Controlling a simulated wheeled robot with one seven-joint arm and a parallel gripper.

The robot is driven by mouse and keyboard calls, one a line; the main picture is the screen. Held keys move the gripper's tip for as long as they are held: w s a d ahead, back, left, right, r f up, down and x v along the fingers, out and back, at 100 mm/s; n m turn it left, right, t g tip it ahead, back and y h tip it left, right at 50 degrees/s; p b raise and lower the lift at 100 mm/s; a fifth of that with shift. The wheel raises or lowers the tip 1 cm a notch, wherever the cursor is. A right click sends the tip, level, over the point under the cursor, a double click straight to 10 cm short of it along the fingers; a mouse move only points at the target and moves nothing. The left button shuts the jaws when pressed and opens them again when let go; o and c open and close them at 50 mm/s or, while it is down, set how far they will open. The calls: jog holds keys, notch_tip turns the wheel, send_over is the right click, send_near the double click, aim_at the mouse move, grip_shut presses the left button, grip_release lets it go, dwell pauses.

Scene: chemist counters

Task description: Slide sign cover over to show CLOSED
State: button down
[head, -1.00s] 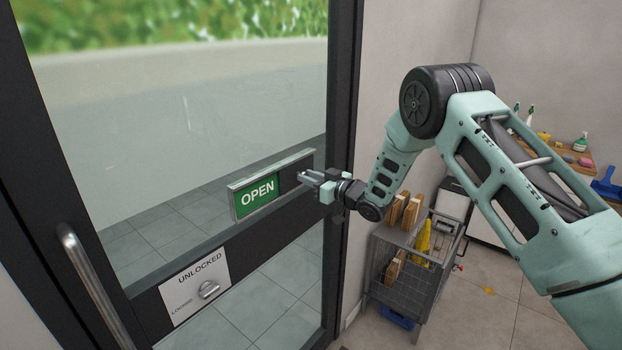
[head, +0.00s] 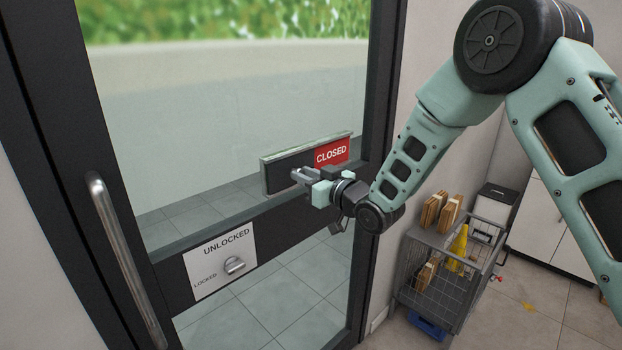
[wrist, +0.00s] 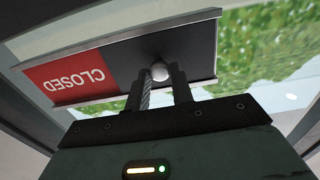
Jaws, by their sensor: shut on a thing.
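The sign (head: 304,158) is a framed strip on the glass door. Its dark sliding cover (head: 283,174) lies over the left half, and the red CLOSED panel (head: 331,152) shows on the right. My gripper (head: 300,178) is at the cover's front. In the wrist view the sign appears upside down, with the red CLOSED panel (wrist: 68,78) at left and the dark cover (wrist: 197,50) at right. A round pale knob (wrist: 160,72) on the cover sits between the two fingers, which are shut on it. The green OPEN panel is hidden behind the cover.
The door has a vertical metal handle (head: 124,262) at left and an UNLOCKED plate with a turn knob (head: 234,265) below the sign.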

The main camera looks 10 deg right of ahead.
jog(key=shift+s+a, duration=0.15)
jog(key=shift+a, duration=0.1)
jog(key=c, duration=1.2)
grip_release()
jog(key=shift+s, duration=0.1)
jog(key=shift+c, duration=0.2)
jog(key=b+v, duration=0.6)
jog(key=v, duration=1.1)
jog(key=shift+d, duration=0.15)
